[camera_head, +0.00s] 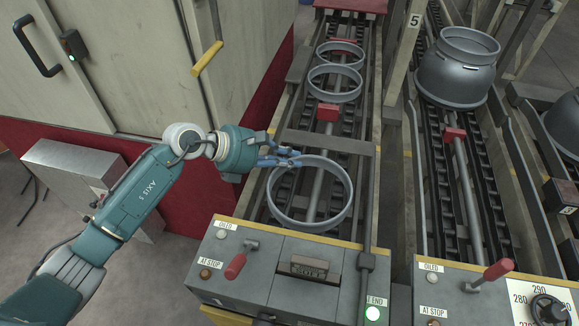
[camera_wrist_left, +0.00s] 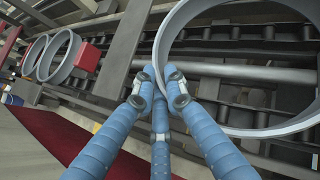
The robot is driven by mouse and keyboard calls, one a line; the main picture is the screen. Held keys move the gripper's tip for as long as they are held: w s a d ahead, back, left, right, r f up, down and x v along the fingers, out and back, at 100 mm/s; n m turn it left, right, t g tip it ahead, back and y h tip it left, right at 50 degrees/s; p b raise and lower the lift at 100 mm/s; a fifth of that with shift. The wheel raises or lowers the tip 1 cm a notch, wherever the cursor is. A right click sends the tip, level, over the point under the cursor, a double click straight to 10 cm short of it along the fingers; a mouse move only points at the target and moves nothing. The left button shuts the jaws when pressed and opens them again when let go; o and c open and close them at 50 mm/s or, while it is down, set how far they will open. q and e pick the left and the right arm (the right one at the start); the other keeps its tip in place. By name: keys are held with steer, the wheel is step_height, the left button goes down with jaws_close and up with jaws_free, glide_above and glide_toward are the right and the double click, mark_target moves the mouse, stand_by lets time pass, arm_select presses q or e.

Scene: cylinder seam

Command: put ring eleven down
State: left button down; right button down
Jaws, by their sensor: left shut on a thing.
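A grey metal ring (camera_head: 310,226) is at the near end of the left conveyor, just behind the control panel. My left gripper (camera_head: 288,158) reaches in from the left and is shut on the ring's far left rim. In the left wrist view the blue fingers (camera_wrist_left: 162,82) close on the wall of the ring (camera_wrist_left: 163,48), which runs out of the picture at the top. I cannot tell whether the ring touches the rails or hangs just above them. No number shows on it. My right gripper is not in view.
Two more rings (camera_head: 335,97) (camera_head: 340,47) lie farther back on the same conveyor, past a red block (camera_head: 327,112). A grey cylinder (camera_head: 456,75) stands on the right conveyor.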

mark_target(289, 169)
arm_select(q)
step_height(289, 169, down, 4)
steer(key=shift+r, duration=0.2)
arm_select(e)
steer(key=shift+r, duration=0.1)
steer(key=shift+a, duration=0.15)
arm_select(q)
steer(key=shift+f, duration=0.1)
steer(key=c, duration=2.1)
jaws_free()
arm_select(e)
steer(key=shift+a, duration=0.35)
